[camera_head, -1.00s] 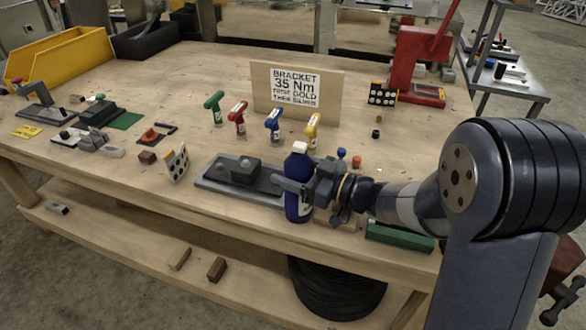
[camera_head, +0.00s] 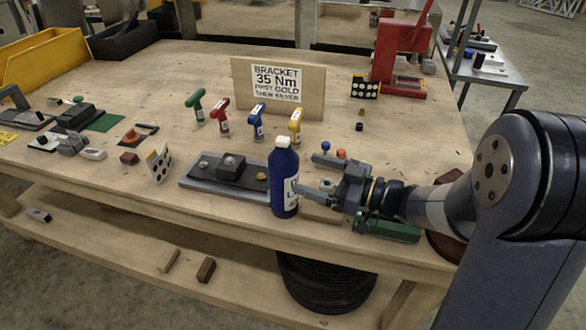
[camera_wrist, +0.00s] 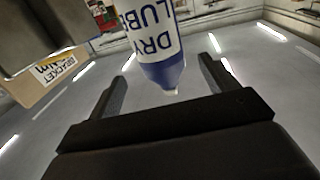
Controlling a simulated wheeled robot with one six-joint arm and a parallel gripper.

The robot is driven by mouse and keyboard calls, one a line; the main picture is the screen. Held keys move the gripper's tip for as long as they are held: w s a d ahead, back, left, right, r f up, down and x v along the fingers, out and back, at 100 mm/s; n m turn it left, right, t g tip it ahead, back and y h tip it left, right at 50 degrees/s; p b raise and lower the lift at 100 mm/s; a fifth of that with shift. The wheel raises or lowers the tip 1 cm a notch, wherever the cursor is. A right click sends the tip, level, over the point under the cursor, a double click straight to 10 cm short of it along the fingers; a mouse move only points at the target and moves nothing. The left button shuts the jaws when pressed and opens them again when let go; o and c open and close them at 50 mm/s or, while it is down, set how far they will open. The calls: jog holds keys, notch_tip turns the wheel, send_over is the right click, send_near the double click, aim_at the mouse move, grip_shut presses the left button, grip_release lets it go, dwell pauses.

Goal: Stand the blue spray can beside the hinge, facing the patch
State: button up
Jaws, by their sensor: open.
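The blue spray can (camera_head: 285,182) with a white cap stands upright on the bench near its front edge, just right of the dark grey plate. Its "DRY LUBE" label shows in the wrist view, where the can (camera_wrist: 158,45) appears upside down between the fingers. My gripper (camera_head: 312,176) is open and empty, its fingertips just right of the can, apart from it. A small grey piece that looks like a hinge (camera_head: 72,143) lies at the left, near a green patch (camera_head: 105,123). I cannot tell for sure that these are the task's hinge and patch.
The grey plate (camera_head: 195,185) carries a dark block with silver and gold bolts. Several coloured handled tools stand behind it, before a bracket sign (camera_head: 278,85). A dotted card (camera_head: 160,163) stands left of the plate. A green bar (camera_head: 390,229) lies below my arm.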

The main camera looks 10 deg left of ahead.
jog(key=v, duration=0.3)
jog(key=shift+c, duration=0.2)
dwell(2.1)
